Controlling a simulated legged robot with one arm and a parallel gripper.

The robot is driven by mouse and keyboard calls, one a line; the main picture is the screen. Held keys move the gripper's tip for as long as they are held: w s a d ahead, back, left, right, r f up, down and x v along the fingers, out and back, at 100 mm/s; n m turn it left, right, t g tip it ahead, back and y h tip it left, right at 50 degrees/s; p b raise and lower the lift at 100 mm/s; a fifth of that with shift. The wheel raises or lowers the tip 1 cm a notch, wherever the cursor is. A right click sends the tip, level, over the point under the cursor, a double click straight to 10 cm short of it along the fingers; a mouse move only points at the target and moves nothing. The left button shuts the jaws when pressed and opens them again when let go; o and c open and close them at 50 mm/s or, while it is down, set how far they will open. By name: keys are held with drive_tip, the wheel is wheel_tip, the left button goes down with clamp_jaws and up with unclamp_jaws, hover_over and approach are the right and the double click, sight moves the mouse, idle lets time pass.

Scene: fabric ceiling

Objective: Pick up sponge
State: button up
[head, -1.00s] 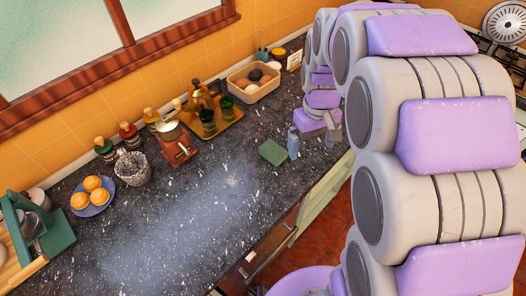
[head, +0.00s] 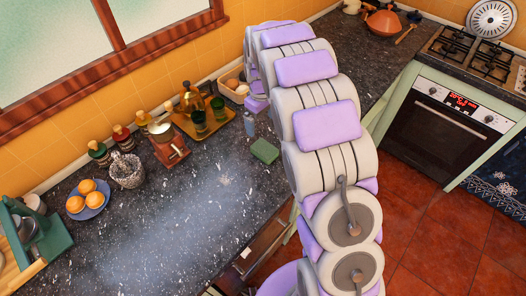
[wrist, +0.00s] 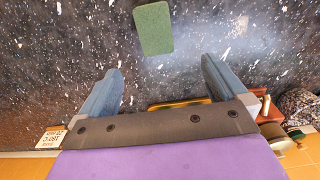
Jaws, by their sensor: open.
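The sponge is a green rectangular block (head: 265,151) lying flat on the dark speckled counter, to the right of the tray with glasses. It also shows in the wrist view (wrist: 153,28), at the top centre, beyond my fingertips. My gripper (wrist: 162,82) has its two blue-grey fingers spread wide with nothing between them. The sponge lies ahead of the gap, apart from both fingers. In the head view my arm hides most of the gripper.
A wooden tray (head: 222,121) with glasses and a bottle stands behind the sponge, beside a red grinder (head: 168,147). A basket (head: 228,82) is partly hidden by my arm. The counter left of the sponge (head: 190,205) is clear. A stove (head: 470,48) is far right.

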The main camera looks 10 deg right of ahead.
drive_tip(key=b, duration=0.1)
hover_over(264, 148)
drive_tip(key=f, duration=1)
drive_tip(key=shift+a, duration=0.35)
drive_tip(key=shift+d+f+b, duration=0.25)
drive_tip(key=shift+f+b, duration=0.15)
drive_tip(key=shift+f, duration=0.95)
drive_tip(key=shift+d+f+b, duration=0.2)
drive_tip(key=shift+f+b, duration=0.2)
drive_tip(key=shift+f, duration=0.9)
drive_tip(key=shift+c, duration=0.4)
drive_tip(key=c, duration=1)
drive_tip(key=shift+r, duration=0.15)
